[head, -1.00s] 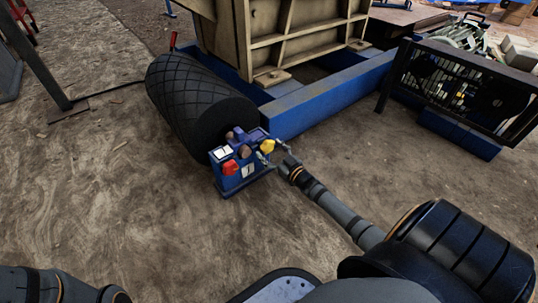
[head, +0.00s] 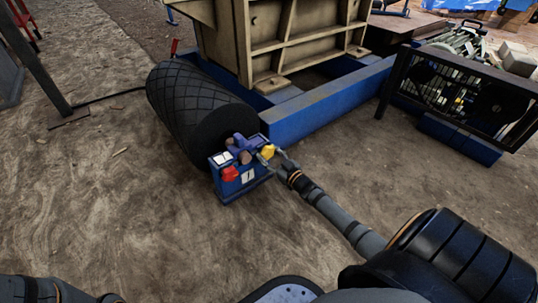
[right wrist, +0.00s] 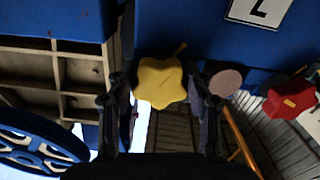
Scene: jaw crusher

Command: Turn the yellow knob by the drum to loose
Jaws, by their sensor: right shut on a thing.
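The yellow knob (head: 268,150) sits on a blue control box (head: 241,187) beside the dark, cross-hatched drum (head: 197,108). In the right wrist view the knob (right wrist: 160,82) is a lobed yellow piece with a small yellow pointer at its upper right. My right gripper (head: 271,155) reaches the box from the right and is shut on the knob. In the right wrist view its fingers (right wrist: 160,100) stand on either side of the knob. The loose mark cannot be made out. My left gripper is out of view; only part of my left arm shows at bottom left.
A red knob (head: 230,173) is on the same box, and it also shows in the right wrist view (right wrist: 290,97). A blue beam (head: 325,106) and the tan crusher body (head: 290,35) stand behind. A black mesh guard (head: 460,88) is at right. Bare ground lies in front.

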